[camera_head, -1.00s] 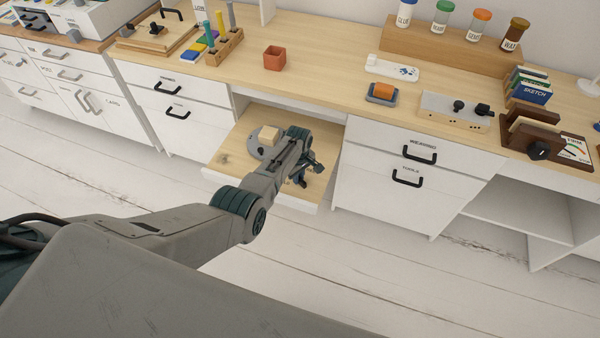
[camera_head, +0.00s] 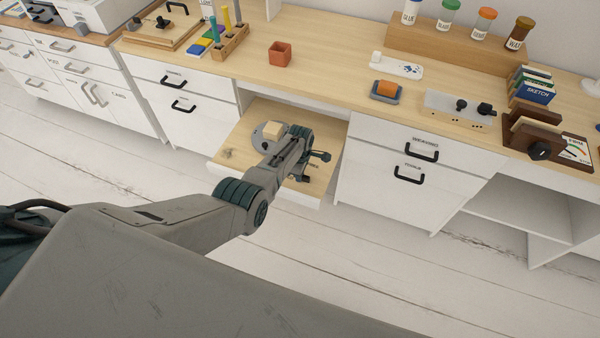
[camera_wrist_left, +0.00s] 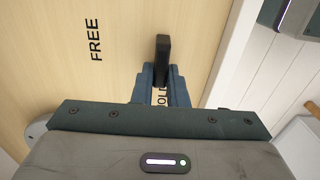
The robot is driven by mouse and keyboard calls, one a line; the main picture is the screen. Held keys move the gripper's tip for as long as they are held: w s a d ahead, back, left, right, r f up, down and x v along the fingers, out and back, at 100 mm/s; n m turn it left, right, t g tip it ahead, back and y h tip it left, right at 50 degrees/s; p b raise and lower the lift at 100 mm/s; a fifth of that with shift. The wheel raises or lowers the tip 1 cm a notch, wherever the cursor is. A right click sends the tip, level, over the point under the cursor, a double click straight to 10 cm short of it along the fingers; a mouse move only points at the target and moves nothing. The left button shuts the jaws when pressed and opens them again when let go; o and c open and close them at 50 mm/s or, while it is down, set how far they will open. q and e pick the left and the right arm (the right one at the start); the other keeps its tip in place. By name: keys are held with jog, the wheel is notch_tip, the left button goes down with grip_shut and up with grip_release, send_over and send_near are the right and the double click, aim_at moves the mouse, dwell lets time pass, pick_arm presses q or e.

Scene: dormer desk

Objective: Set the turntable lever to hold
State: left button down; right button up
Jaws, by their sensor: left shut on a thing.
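The pulled-out wooden board (camera_head: 232,152) carries a grey round turntable (camera_head: 259,138) with a pale block (camera_head: 272,131) on it. My left gripper (camera_head: 311,167) is low over the board, right of the turntable. In the left wrist view, its fingers (camera_wrist_left: 162,88) are shut on the black lever (camera_wrist_left: 163,48), whose end sticks out past the fingertips. The word FREE (camera_wrist_left: 95,40) is printed on the board, left of the lever. Letters ending in OLD (camera_wrist_left: 161,97) show between the fingers, their start hidden. The lever's pivot cannot be made out. My right gripper is not in view.
The desk top above holds a terracotta pot (camera_head: 280,54), an orange block in a grey tray (camera_head: 386,90) and a switch box (camera_head: 460,106). White drawers (camera_head: 400,185) with black handles stand right of the board. Open floor lies in front.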

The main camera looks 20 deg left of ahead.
pick_arm(q)
jog(key=c, duration=1.4)
grip_release()
jog(key=shift+c, duration=0.2)
jog(key=shift+r, duration=0.15)
jog(key=shift+r, duration=0.25)
notch_tip(320, 180, up, 10)
jog(key=p, duration=0.2)
